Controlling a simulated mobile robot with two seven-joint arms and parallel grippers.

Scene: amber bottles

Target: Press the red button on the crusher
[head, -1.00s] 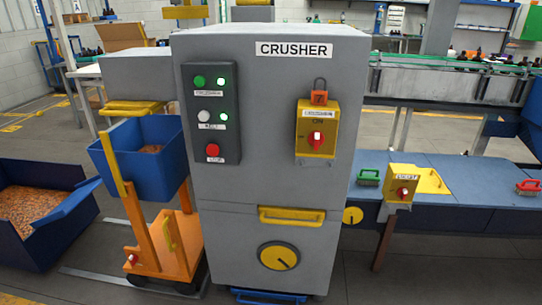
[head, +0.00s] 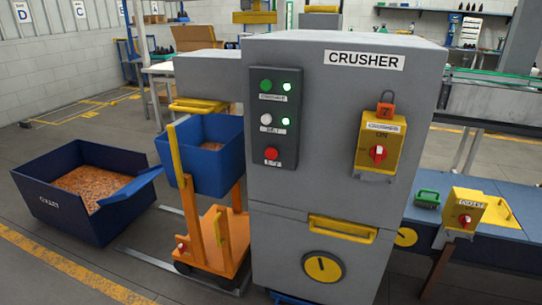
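The crusher (head: 325,170) is a tall grey cabinet in the middle of the head view, labelled CRUSHER near its top. A dark control panel (head: 283,135) is on the left of its front face. The red button (head: 271,153) is at the bottom left of this panel, with a small label under it. Above it are a white button (head: 266,118) and a green button (head: 265,85), with lit green lamps to their right. Neither of my grippers shows in the view, and nothing touches the red button.
A yellow switch box (head: 379,143) with a red knob and an orange padlock is on the crusher's right front. An orange cart (head: 215,235) carrying a blue bin stands left of the crusher. A blue crate (head: 60,210) of brown pieces lies farther left. Floor is clear at the lower left.

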